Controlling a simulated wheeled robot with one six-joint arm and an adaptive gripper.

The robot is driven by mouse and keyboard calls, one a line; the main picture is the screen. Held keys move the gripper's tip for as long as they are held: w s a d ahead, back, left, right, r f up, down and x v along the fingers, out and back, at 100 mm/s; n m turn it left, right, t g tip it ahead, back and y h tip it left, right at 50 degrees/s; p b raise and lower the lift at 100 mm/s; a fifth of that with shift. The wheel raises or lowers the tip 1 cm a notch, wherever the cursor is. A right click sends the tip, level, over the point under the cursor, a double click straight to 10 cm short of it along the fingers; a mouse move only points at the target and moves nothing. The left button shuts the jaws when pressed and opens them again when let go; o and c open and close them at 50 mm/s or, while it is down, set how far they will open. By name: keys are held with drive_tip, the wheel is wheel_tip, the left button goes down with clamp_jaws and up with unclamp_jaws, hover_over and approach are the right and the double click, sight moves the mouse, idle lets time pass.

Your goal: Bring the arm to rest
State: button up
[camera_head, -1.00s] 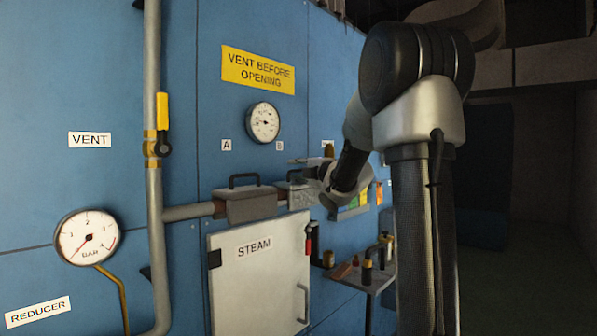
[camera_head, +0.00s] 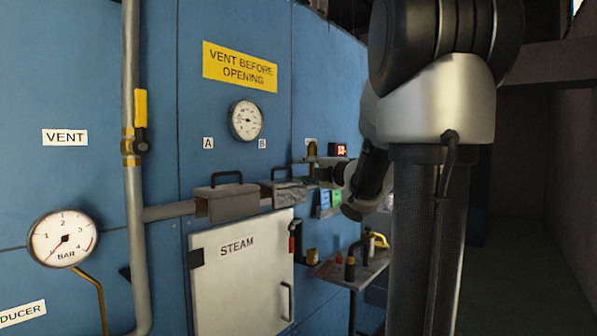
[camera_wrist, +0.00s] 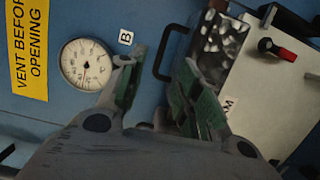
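My arm (camera_head: 428,105) stands at the right of the head view and is bent toward the blue wall. My gripper shows in the wrist view (camera_wrist: 158,88) with its two green-padded fingers apart and nothing seen between them. In the head view its fingers are too small and dark to make out; my wrist is beside box B (camera_head: 283,193), to its right. In the wrist view the black handle (camera_wrist: 168,55) of that box lies beyond the fingertips, and I see no contact with it.
Box A (camera_head: 226,204) and the white STEAM door (camera_head: 243,280) are on the blue wall (camera_head: 75,95). A small shelf (camera_head: 345,272) with several items juts out below my wrist. A pipe (camera_head: 131,215) and gauge (camera_head: 62,239) are at left. The far right floor looks clear.

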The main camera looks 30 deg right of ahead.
idle(0.6)
drive_tip(key=s+d+f+m+g+h, duration=0.6)
drive_tip(key=s+d+f+m+h, duration=0.1)
drive_tip(key=d+f+m, duration=0.45)
drive_tip(key=s+a+f+m+g, duration=0.3)
drive_tip(key=s+f+m+g, duration=0.3)
drive_tip(key=s, duration=0.3)
drive_tip(key=s+a+m+y, duration=0.1)
drive_tip(key=s+a+y, duration=0.1)
drive_tip(key=s+a, duration=0.4)
drive_tip(key=s+a+f+m+g+y, duration=0.1)
drive_tip(key=s+a, duration=0.5)
drive_tip(key=a, duration=0.8)
drive_tip(key=shift+s+f+g+y, duration=0.2)
drive_tip(key=shift+f+g+y, duration=0.1)
drive_tip(key=shift+y, duration=0.6)
